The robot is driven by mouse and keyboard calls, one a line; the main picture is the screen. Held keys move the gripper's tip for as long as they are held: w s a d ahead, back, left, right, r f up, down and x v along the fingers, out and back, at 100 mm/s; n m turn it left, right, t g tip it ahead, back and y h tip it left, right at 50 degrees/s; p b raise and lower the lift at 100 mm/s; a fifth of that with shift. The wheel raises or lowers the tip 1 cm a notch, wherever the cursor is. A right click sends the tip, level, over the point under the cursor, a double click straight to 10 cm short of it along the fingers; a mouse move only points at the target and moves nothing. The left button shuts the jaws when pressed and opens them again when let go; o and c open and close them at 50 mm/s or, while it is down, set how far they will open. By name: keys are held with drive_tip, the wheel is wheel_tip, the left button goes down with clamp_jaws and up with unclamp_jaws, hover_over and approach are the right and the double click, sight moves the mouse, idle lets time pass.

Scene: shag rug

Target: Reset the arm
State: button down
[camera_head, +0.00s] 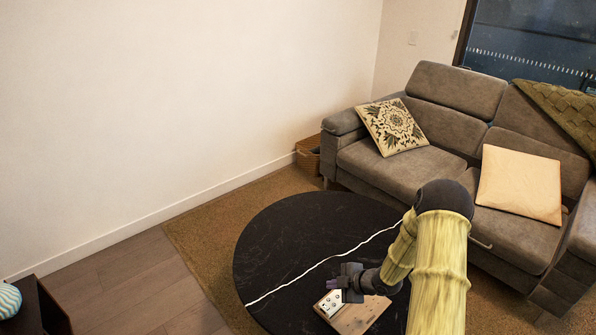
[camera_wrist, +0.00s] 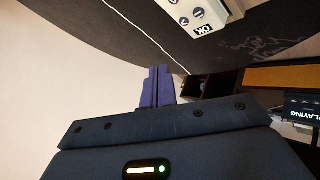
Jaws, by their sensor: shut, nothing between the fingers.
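My gripper (camera_head: 333,284) is above the black round table (camera_head: 290,225), extended left from my yellow-sleeved arm. In the wrist view its purple fingers (camera_wrist: 157,88) are together, with nothing between them. A wooden board (camera_head: 362,316) lies on the table just below and right of my gripper. A white device with round buttons (camera_head: 328,304) is at the board's left end, partly hidden by my gripper. In the wrist view the white device (camera_wrist: 200,14), with a label reading "OK", is at the top, apart from the fingers.
A grey sofa (camera_head: 400,168) with a patterned cushion (camera_head: 392,126) and a plain cushion (camera_head: 519,184) stands at right. A dark cabinet (camera_head: 38,310) with a striped vase (camera_head: 8,300) is at lower left. The table's left part is clear.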

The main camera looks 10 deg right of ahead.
drive_tip(key=s+d+r+m+h, duration=0.1)
drive_tip(key=s+r+m+h, duration=0.2)
drive_tip(key=r, duration=0.4)
drive_tip(key=s+d+r+m+h, duration=0.1)
drive_tip(key=d+r+m+h, duration=0.15)
drive_tip(key=r+m, duration=0.35)
drive_tip(key=s+a+r+m+g+h, duration=0.1)
drive_tip(key=s+a+r+m+g, duration=0.1)
drive_tip(key=s+r+m, duration=0.5)
drive_tip(key=s+a+r+m+g, duration=0.1)
drive_tip(key=s+a+r+m, duration=0.25)
drive_tip(key=s, duration=0.55)
wheel_tip(320, 180, up, 23)
drive_tip(key=p, duration=2.2)
drive_tip(key=shift+s+d+n+g, duration=0.15)
drive_tip(key=shift+d+n+g, duration=0.15)
drive_tip(key=shift+d+n, duration=0.15)
